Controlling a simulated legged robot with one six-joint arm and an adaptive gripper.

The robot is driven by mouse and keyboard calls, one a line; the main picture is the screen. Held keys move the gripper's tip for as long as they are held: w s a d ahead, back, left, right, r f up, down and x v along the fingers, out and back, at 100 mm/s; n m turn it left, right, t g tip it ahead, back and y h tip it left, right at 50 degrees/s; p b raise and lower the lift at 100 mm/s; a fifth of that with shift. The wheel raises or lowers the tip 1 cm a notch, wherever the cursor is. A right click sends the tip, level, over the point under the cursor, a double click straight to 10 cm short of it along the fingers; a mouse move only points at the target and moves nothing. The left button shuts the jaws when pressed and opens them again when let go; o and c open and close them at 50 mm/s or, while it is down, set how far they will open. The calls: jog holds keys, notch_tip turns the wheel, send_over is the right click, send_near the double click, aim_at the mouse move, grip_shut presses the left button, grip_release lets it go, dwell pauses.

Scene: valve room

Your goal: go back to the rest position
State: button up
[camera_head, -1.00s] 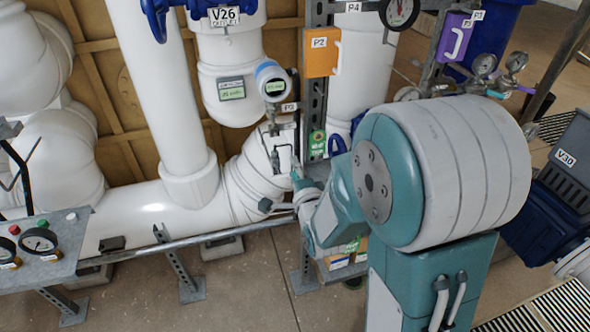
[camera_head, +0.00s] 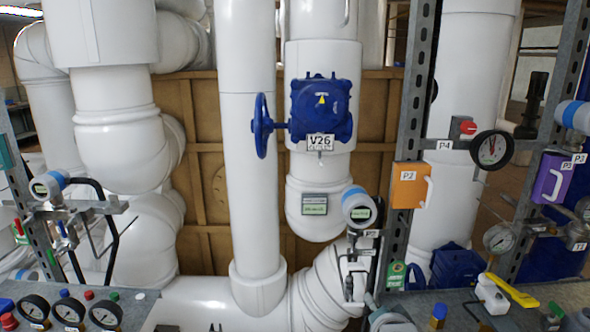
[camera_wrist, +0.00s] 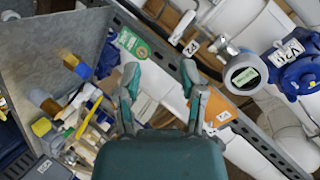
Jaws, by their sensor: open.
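My gripper (camera_wrist: 160,75) shows in the wrist view with its two teal-grey fingers apart and nothing between them. Pipes and instruments lie beyond the fingertips. I cannot make out my gripper in the head view. The blue valve V26 (camera_head: 321,108) with its handwheel (camera_head: 262,125) is at the centre of the head view. It also shows at the right of the wrist view (camera_wrist: 298,65), apart from the fingers. A round-faced white transmitter (camera_wrist: 242,74) is right of the fingers.
A metal upright (camera_head: 408,140) carries an orange box P2 (camera_head: 409,186). A purple box P3 (camera_head: 552,178) is at the right. Gauges sit on metal ledges at lower left (camera_head: 105,312). A yellow-handled valve (camera_head: 512,290) is at lower right. White pipes fill the background.

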jog(key=s+r+n+g, duration=0.2)
jog(key=s+n, duration=0.3)
jog(key=s, duration=0.5)
jog(key=s+r+n+g, duration=0.2)
jog(key=s+n+g, duration=0.3)
jog(key=s, duration=0.5)
jog(key=shift+s+a+n+g, duration=0.15)
jog(key=shift+a+n+g, duration=0.15)
jog(key=shift+a+n, duration=0.2)
